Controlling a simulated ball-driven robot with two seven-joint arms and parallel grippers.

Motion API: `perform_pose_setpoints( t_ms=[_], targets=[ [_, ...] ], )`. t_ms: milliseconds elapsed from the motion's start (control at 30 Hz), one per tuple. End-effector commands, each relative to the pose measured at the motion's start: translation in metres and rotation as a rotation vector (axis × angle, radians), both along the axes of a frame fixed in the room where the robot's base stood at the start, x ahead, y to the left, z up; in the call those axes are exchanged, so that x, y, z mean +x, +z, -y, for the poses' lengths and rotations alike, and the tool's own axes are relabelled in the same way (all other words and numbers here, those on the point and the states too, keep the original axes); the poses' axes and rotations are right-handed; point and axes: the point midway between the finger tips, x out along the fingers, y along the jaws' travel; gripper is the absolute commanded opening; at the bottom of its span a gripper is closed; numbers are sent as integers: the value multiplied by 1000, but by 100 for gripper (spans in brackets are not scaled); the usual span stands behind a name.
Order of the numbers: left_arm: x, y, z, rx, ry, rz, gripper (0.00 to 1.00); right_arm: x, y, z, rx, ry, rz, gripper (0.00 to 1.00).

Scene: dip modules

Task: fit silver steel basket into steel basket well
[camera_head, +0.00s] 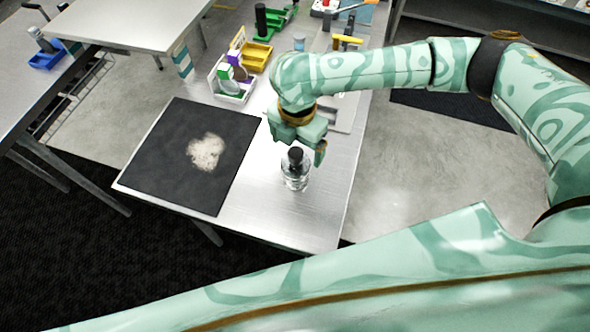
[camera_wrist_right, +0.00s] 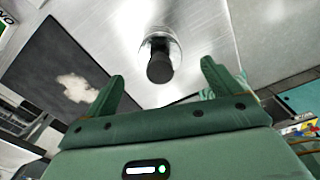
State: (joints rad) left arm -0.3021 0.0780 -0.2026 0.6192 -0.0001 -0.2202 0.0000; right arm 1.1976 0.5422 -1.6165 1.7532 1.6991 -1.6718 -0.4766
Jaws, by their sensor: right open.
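A small silver, glassy-looking piece with a black knob on top, which seems to be the steel basket (camera_head: 296,181), stands upright on the metal table right of the black mat. It also shows in the right wrist view (camera_wrist_right: 160,43), its black knob (camera_wrist_right: 160,68) pointing toward the camera. My right gripper (camera_head: 300,147) is open and empty, just above and behind the basket in the head view. In the right wrist view its fingers (camera_wrist_right: 160,82) stand apart, with the knob beyond them and between their lines. I cannot pick out the steel basket well. My left gripper is not in view.
A black mat (camera_head: 170,150) with a pale patch lies left of the basket. Bare metal tabletop (camera_head: 290,225) lies in front of the basket, up to the table edge.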

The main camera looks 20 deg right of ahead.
Motion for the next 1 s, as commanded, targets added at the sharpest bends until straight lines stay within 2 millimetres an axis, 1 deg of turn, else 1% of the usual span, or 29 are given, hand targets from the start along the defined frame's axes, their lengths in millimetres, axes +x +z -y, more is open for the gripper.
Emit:
perform_pose_setpoints(
  t_ms=[33,100,267,333,500,600,800,833,867,900,967,1000],
  targets=[
    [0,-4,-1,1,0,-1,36,0,-11,0,0,-1,-2,90],
    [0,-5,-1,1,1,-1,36,0,-19,0,1,-2,-1,90],
    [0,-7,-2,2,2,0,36,0,-27,0,0,-1,0,90],
    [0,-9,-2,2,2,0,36,0,-34,-1,0,-1,0,90],
    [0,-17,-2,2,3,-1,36,-1,-63,-3,0,-3,-2,90],
    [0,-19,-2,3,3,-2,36,-1,-75,-3,-1,-2,1,90],
    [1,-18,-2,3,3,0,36,0,-75,-3,0,-1,1,90],
    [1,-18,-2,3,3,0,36,0,-75,-3,0,-1,1,87],
    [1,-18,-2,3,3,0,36,0,-75,-3,0,-1,1,79],
    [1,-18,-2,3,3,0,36,0,-75,-3,0,-1,1,68],
    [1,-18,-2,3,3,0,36,0,-75,-3,0,-1,1,51],
    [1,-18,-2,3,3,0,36,0,-75,-3,0,-1,1,40]
  ],
)
